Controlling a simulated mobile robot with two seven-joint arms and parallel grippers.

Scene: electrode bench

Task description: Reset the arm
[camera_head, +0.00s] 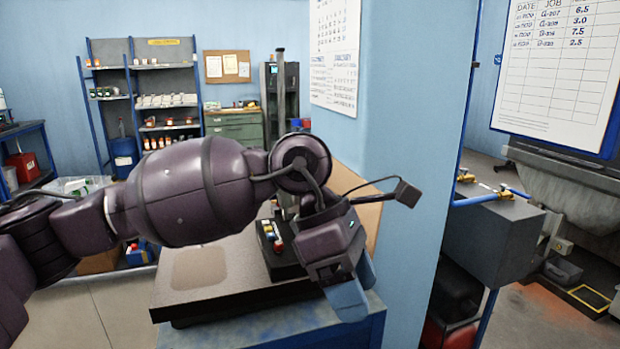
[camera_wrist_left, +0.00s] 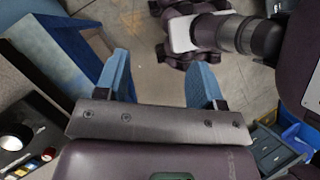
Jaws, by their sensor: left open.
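My left arm comes in from the left across the middle of the head view. My left gripper (camera_head: 347,300) hangs fingers down at the front right of the bench, near the blue partition wall. In the left wrist view the two blue fingers of the left gripper (camera_wrist_left: 159,82) stand wide apart with nothing between them, over the floor. My right gripper is in neither view.
A dark slab (camera_head: 225,290) lies on a blue bench (camera_head: 320,325). A black control box (camera_head: 278,258) with coloured buttons stands on it, close behind the gripper. The blue partition wall (camera_head: 395,150) stands to the right. Grey floor (camera_head: 100,310) is free at left.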

